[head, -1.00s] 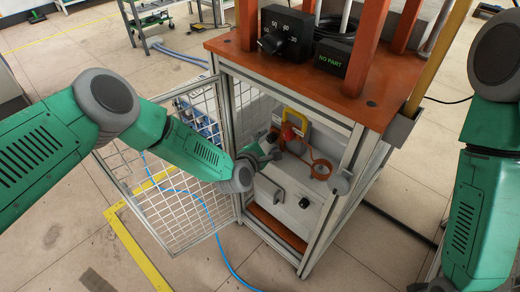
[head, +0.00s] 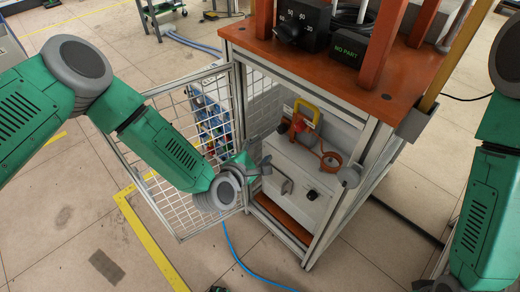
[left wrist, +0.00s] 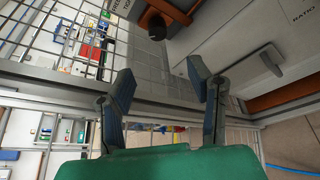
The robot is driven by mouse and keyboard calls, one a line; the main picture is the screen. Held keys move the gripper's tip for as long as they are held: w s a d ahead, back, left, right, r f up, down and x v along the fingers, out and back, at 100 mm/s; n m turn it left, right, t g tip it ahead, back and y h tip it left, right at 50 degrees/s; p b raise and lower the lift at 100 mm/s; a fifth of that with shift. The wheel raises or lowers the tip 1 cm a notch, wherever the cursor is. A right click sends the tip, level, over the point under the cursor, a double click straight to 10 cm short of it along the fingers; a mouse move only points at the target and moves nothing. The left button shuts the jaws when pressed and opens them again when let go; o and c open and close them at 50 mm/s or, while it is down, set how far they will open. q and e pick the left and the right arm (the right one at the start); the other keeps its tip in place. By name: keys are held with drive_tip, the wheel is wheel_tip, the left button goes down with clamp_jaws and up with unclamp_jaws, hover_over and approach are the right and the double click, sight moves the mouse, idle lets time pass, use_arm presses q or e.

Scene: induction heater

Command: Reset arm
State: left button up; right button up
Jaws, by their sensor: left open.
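My left gripper (head: 264,165) is in front of the open lower bay of the heater cabinet (head: 300,72), close to the grey machine front (head: 300,190). In the left wrist view its two fingers (left wrist: 160,82) are spread apart with nothing between them. A grey handle (left wrist: 268,60) on the machine front lies beyond the right finger; it also shows in the head view (head: 287,187). A yellow and red handled part (head: 305,115) stands on top of the machine beside an orange ring (head: 331,160). My right arm is at the right edge; its gripper is not visible.
The mesh door (head: 170,205) stands open at the left, behind my left forearm. A cabinet post (head: 340,185) bounds the bay at the right. A blue hose (head: 235,250) lies on the floor. A dial box (head: 298,27) and a NO PART display (head: 345,50) sit on the cabinet top.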

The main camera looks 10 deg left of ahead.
use_arm(q)
drive_tip(key=s+a+f+m+g+p, duration=0.1)
drive_tip(key=s+a+m+g+p, duration=0.25)
drive_tip(key=s+m, duration=0.45)
drive_tip(key=s+a+f+m+g+p, duration=0.1)
drive_tip(key=s+a+m+g+p, duration=0.15)
drive_tip(key=s+m+g, duration=0.6)
drive_tip(key=s+a+r+m+y+p, duration=0.2)
drive_tip(key=s+a+r+m, duration=0.1)
drive_tip(key=s+a, duration=0.4)
drive_tip(key=s+a+r+m+g+y+p, duration=0.1)
drive_tip(key=s+a+r+m+y+p, duration=0.1)
drive_tip(key=s+a, duration=0.4)
drive_tip(key=s+r+m+y, duration=0.1)
drive_tip(key=s+m, duration=0.1)
drive_tip(key=s, duration=0.2)
drive_tip(key=shift+s+a+p, duration=0.2)
drive_tip(key=shift+a+p, duration=0.2)
drive_tip(key=shift+w+f, duration=0.1)
